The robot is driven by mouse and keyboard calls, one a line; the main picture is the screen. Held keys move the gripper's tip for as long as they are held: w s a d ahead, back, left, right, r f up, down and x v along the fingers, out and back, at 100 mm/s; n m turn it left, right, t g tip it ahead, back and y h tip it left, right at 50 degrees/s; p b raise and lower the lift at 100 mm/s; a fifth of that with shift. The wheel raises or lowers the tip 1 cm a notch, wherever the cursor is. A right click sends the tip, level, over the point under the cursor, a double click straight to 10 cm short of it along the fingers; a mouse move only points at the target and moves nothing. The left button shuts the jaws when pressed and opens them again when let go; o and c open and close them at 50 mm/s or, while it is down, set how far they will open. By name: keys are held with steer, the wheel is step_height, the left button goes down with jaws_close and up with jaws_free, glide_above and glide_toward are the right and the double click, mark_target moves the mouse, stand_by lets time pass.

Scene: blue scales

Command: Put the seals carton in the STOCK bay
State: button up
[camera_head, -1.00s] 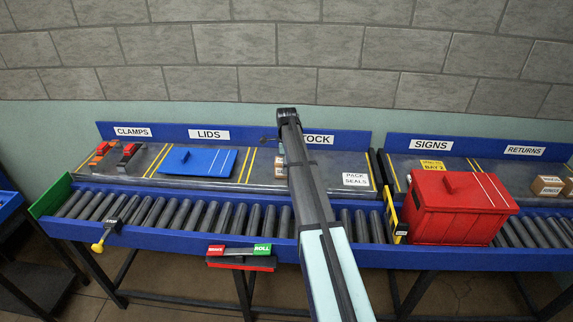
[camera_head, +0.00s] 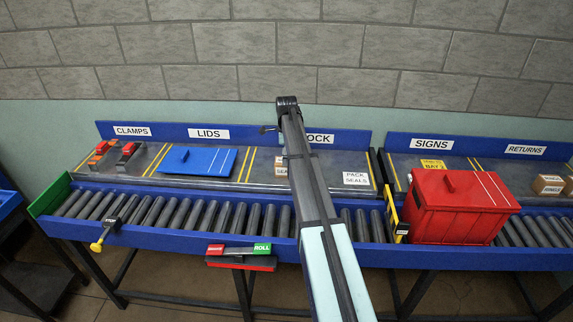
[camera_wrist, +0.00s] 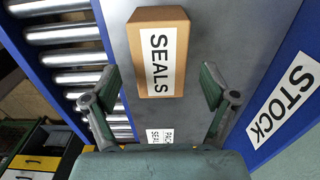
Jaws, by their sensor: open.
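The seals carton (camera_wrist: 143,85) is a brown box with a white SEALS label. It rests on the grey deck of the STOCK bay (camera_wrist: 232,30), between the rollers and the blue back panel with the STOCK sign (camera_wrist: 286,102). In the head view, only the left part of the carton (camera_head: 281,162) shows beside my arm. My gripper (camera_wrist: 158,74) is open and empty. Its fingers stand apart on either side of the carton in the wrist view, with gaps to it. In the head view my arm hides most of the gripper and part of the STOCK sign (camera_head: 320,139).
A PACK SEALS card (camera_head: 355,179) lies on the deck to the right. A blue lid (camera_head: 197,161) lies in the LIDS bay. A red lidded box (camera_head: 460,212) stands on the rollers at right. The rollers (camera_head: 200,217) left of my arm are clear.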

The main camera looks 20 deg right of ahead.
step_height(320, 180, up, 8)
steer(key=b, duration=0.1)
stand_by(0.5)
